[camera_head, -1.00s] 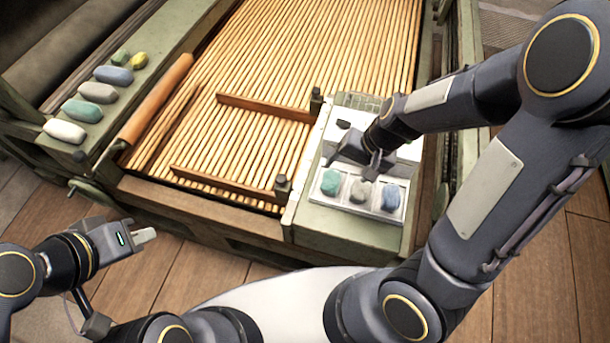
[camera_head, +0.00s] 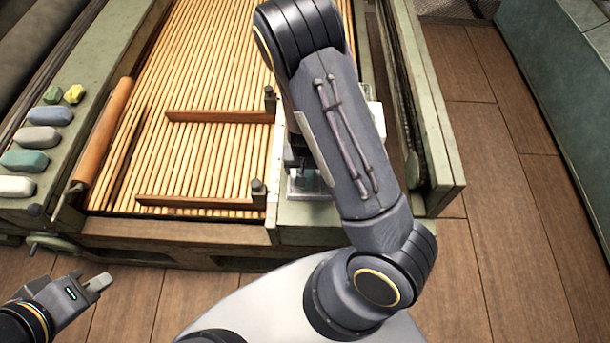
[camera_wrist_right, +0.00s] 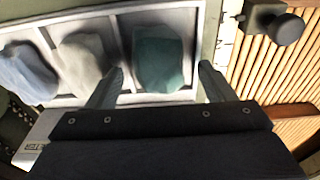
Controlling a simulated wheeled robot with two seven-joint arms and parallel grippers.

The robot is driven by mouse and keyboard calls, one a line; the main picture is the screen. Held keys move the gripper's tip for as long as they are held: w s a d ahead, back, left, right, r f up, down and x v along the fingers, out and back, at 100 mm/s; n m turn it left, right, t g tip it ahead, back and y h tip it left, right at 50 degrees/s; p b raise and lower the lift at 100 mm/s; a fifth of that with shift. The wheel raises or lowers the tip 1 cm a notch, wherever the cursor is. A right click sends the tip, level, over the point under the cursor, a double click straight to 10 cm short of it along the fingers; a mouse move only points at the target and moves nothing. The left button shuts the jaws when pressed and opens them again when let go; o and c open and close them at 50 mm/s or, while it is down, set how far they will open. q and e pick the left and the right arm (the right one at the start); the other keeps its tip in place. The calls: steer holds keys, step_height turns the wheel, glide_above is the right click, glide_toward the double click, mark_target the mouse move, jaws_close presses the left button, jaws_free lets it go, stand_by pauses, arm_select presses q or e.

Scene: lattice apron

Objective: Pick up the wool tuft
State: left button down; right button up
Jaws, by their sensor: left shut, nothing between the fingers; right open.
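Three wool tufts lie in a pale tray (camera_wrist_right: 112,12) in the right wrist view, each in its own compartment: a teal tuft (camera_wrist_right: 160,55), a grey tuft (camera_wrist_right: 84,62) and a blue tuft (camera_wrist_right: 27,74). My right gripper (camera_wrist_right: 160,72) is open, with one finger on either side of the teal tuft in the picture. I cannot tell how high the fingertips are above the tray or whether they touch it. In the head view my right forearm hides most of the tray and tufts. My left gripper (camera_head: 99,283) is shut and empty at the lower left, away from the frame.
A green-framed bed of wooden slats (camera_head: 217,160) fills the middle, with brown crossbars (camera_head: 218,116). Several coloured lumps, including a white one (camera_head: 15,187), sit on the left rail. A dark knob (camera_wrist_right: 288,28) stands beside the tray. Open wooden floor (camera_head: 490,230) lies right.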

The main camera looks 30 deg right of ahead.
steer(key=shift+f, duration=0.5)
steer(key=c, duration=1.1)
steer(key=shift+o, duration=0.2)
